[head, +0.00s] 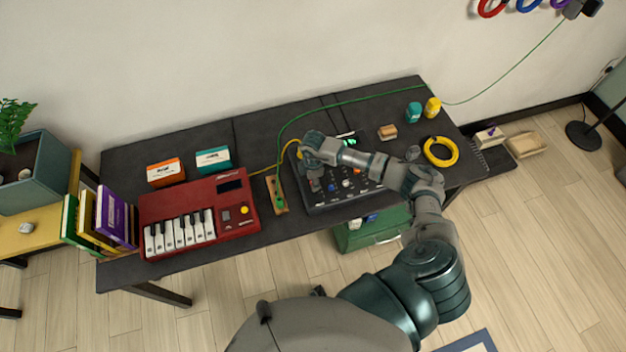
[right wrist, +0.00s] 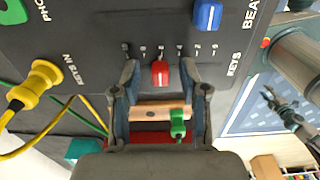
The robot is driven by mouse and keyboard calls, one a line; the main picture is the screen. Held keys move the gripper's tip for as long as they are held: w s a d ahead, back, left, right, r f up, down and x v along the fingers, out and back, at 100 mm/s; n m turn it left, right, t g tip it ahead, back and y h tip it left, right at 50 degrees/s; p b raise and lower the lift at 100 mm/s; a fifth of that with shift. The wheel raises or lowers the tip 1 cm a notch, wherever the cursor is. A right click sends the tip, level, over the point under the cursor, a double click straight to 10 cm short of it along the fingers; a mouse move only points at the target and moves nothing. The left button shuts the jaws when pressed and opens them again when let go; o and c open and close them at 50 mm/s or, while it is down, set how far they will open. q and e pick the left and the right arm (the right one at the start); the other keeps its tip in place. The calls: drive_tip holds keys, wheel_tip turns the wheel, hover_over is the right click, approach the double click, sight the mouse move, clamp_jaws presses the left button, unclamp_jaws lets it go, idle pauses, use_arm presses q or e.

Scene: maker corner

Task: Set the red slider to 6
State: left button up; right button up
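The red slider (right wrist: 160,73) is a small red cap on a dark panel, by a row of small marks and the word KEYS in the right wrist view. It sits near the middle of the marks; the exact number is not readable. My right gripper (right wrist: 159,68) has its fingers apart, one on each side of the red cap, with visible gaps. In the head view my right gripper (head: 309,168) is over the left part of the black mixer (head: 345,205). A dark gripper, seemingly my left (right wrist: 275,103), shows small at the right edge of the wrist view.
A blue slider (right wrist: 208,15) and a yellow plug (right wrist: 45,78) with its cable are close by on the panel. A red keyboard (head: 190,250) stands left of the mixer. A yellow cable coil (head: 428,158) lies to the right. The table's front edge is near.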

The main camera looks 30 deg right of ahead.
wheel_tip(320, 180, up, 12)
idle(0.6)
idle(0.4)
